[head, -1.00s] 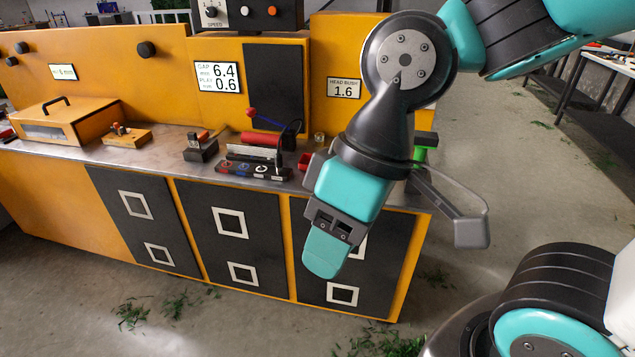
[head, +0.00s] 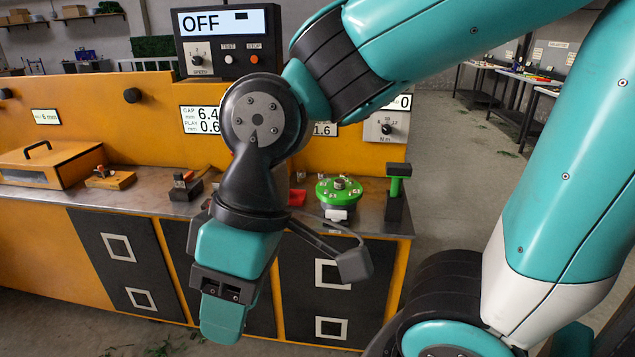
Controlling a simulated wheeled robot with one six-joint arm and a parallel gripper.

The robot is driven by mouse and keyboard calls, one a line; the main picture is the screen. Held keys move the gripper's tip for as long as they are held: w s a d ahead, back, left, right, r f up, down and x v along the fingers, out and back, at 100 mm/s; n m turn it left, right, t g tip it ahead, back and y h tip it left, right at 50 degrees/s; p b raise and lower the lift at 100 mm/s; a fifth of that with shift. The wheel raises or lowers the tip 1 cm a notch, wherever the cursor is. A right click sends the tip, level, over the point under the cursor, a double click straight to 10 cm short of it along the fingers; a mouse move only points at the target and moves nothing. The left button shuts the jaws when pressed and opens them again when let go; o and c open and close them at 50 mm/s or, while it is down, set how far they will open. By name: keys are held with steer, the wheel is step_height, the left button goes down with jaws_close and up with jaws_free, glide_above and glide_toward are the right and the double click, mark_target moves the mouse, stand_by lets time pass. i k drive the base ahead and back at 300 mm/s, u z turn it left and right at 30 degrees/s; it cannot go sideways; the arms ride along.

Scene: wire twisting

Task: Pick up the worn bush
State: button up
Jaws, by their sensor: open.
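I cannot single out the worn bush for certain. A small brass-coloured piece (head: 300,176) stands on the bench top behind my wrist, too small to identify. A round green holder (head: 339,190) with labelled positions and a grey centre sits on the bench to the right of my wrist. My gripper (head: 224,312) is open and points down in front of the bench's dark doors, below the bench top. It is apart from the bench items, and nothing shows between its fingers. My arm hides the middle of the bench top.
A red piece (head: 296,197) lies beside my wrist. A black block (head: 185,186), a wooden block (head: 110,178) and a yellow handled box (head: 48,164) sit left. The control box (head: 228,40) reads OFF.

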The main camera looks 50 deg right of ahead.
mark_target(339, 184)
steer(key=z, duration=0.1)
steer(key=i, duration=0.85)
steer(key=z, duration=1)
steer(key=i, duration=0.9)
steer(key=z, duration=0.75)
